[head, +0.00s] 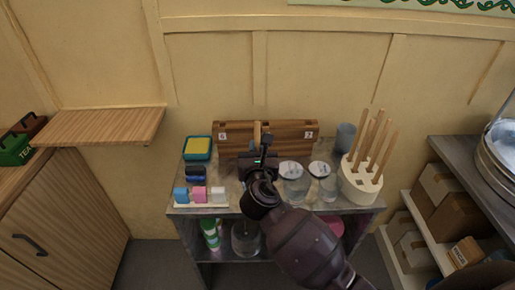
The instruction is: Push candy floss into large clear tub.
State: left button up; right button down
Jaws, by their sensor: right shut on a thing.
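My right gripper (258,163) is over the middle of the grey worktop, its arm coming in from the lower right. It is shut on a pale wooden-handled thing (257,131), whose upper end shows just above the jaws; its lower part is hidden. Two clear tubs with pale lids, a larger one (298,189) and a smaller one (327,187), stand to the right of the gripper. Another clear container (245,241) stands on the shelf below. I cannot pick out candy floss for sure; small blue, pink (199,195) and white pieces lie at the front left. My left gripper is not in view.
A white block with upright wooden sticks (361,183) and a grey cup (345,137) stand at the right. A slotted wooden rack (295,132) stands behind the gripper. A teal-and-yellow box (197,148) is at the back left. The worktop (186,208) is crowded.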

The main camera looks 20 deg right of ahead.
aim_at(257, 122)
jog(key=shift+r+p, duration=0.75)
jog(key=shift+r, duration=0.15)
jog(key=shift+r+p, duration=0.35)
jog(key=shift+p, duration=0.1)
jog(key=shift+r+p, duration=0.55)
jog(key=shift+p, duration=0.2)
jog(key=shift+r, duration=2.55)
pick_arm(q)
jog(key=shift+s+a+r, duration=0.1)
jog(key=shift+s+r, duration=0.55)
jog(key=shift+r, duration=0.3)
pick_arm(e)
jog(key=shift+r, duration=2.55)
